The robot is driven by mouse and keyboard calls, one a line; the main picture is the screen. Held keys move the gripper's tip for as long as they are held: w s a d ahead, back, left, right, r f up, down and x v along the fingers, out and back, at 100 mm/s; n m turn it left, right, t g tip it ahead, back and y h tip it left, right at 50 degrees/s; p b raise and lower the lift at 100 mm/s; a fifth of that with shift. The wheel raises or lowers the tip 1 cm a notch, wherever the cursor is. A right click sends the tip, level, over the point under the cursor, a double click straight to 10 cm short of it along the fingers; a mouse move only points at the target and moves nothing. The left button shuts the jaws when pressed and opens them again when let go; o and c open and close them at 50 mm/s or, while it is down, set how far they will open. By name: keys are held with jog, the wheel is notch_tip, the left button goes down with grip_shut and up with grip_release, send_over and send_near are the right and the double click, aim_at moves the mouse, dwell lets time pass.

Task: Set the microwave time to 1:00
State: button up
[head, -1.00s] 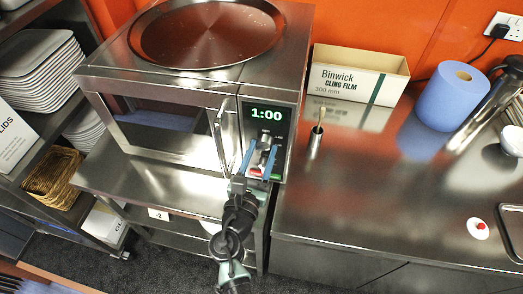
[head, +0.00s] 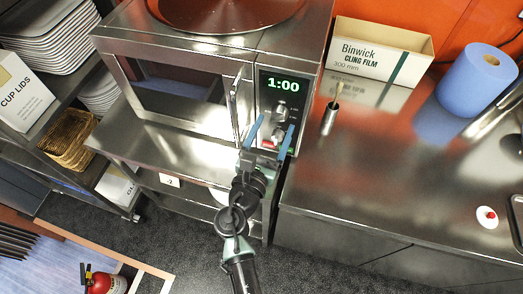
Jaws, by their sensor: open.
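The microwave (head: 170,42) is a steel box on a steel shelf unit, its door shut. Its display (head: 283,86) reads 1:00 in green. The control panel (head: 278,112) is on the right of its front, with knobs partly hidden behind my gripper and red and green buttons low down. My gripper (head: 272,128) is open and empty, its two blue fingers pointing at the lower part of the panel. I cannot tell whether a finger touches the panel.
A round steel tray (head: 228,14) lies on the microwave. On the right counter (head: 380,170) stand a cling film box (head: 376,52), a blue paper roll (head: 475,80) and a small steel cup (head: 328,120). Shelves with plates (head: 45,35) and a basket (head: 68,140) are at left.

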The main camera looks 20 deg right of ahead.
jog(key=b+v, duration=0.2)
jog(key=v, duration=0.9)
jog(key=shift+a, duration=0.1)
jog(key=w+r+m+t+y, duration=0.1)
jog(key=w+r+m, duration=0.2)
jog(key=r+m, duration=0.4)
jog(key=w+a+r+m+t+y, duration=0.1)
jog(key=w+r+m, duration=0.35)
jog(key=r, duration=0.45)
jog(key=w+r+m+t+y, duration=0.1)
jog(key=w+r+m+t, duration=0.1)
jog(key=r+m, duration=0.5)
jog(key=s+a+r+m+t+y, duration=0.2)
jog(key=s+r+m+t, duration=0.1)
jog(key=r, duration=0.7)
jog(key=s+a+r+m+t+y, duration=0.2)
jog(key=s+r+m+t+y, duration=0.1)
jog(key=r, duration=0.7)
jog(key=s+a+r+m+t+y, duration=0.2)
jog(key=s+r, duration=0.3)
jog(key=r, duration=0.5)
jog(key=shift+s+a+r+m+t+y, duration=0.2)
jog(key=shift+a+r+m+t+y, duration=0.1)
jog(key=shift+m+t+y, duration=0.25)
jog(key=shift+f, duration=0.1)
